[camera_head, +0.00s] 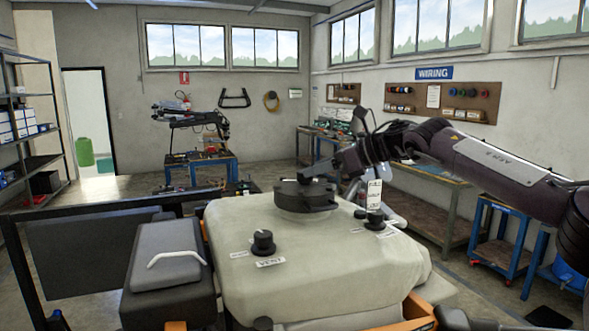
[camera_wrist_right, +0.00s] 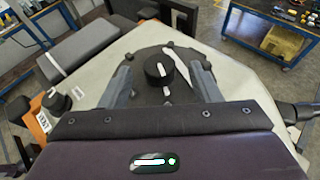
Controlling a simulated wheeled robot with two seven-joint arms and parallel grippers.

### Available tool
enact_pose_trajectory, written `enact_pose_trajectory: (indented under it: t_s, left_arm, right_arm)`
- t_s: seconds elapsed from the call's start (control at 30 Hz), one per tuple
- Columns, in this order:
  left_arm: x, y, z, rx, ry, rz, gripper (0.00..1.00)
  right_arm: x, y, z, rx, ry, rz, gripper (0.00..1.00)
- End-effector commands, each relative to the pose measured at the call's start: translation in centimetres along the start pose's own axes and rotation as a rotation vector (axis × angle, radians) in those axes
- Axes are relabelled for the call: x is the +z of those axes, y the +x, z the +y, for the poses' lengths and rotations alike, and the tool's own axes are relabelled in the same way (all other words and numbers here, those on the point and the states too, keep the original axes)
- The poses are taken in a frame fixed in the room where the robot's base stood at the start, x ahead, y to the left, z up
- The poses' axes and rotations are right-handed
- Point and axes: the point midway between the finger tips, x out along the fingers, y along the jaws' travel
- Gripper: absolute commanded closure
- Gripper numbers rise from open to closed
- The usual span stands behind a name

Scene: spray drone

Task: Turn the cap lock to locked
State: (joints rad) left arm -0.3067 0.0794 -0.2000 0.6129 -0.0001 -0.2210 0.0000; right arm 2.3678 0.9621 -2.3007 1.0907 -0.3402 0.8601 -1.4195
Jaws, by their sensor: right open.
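A wide black tank cap (camera_head: 304,195) sits on top of the pale spray tank (camera_head: 300,262). The right wrist view shows a round dark knob (camera_wrist_right: 159,70) with a short white pointer line in the middle of the cap (camera_wrist_right: 148,94). The pointer runs roughly up and down in that view. My right gripper (camera_head: 322,172) is at the cap's upper right side in the head view. In the wrist view its two fingers stand apart, one on each side of the knob (camera_wrist_right: 163,82), with gaps showing. My left gripper is out of view.
A VENT knob (camera_head: 263,243) stands on the tank's left, and another knob (camera_head: 375,221) with an upright label (camera_head: 374,194) on its right. A dark box with a white handle (camera_head: 169,268) lies left of the tank. Blue-legged workbenches stand behind.

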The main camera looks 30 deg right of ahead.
Motion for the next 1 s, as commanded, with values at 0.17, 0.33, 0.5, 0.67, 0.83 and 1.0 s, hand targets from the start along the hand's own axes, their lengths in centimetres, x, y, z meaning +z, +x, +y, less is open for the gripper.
enact_pose_trajectory:
  t_s: [0.17,0.33,0.5,0.67,0.83,1.0]
  left_arm:
    - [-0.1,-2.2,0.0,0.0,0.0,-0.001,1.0]
    - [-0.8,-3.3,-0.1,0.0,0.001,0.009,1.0]
    - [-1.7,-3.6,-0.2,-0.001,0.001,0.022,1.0]
    - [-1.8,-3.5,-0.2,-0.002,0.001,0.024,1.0]
    - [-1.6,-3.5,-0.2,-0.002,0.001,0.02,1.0]
    - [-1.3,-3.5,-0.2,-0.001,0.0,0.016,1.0]
  right_arm:
    - [0.3,3.0,0.1,0.003,0.002,0.005,0.43]
    - [0.2,5.1,0.0,0.001,0.002,0.002,0.43]
    - [0.1,6.0,0.0,0.001,0.002,0.0,0.43]
    - [0.0,6.0,0.0,0.001,0.002,-0.001,0.43]
    - [0.0,6.0,0.0,0.001,0.001,-0.001,0.57]
    - [0.0,6.0,0.0,0.001,0.001,-0.001,0.8]
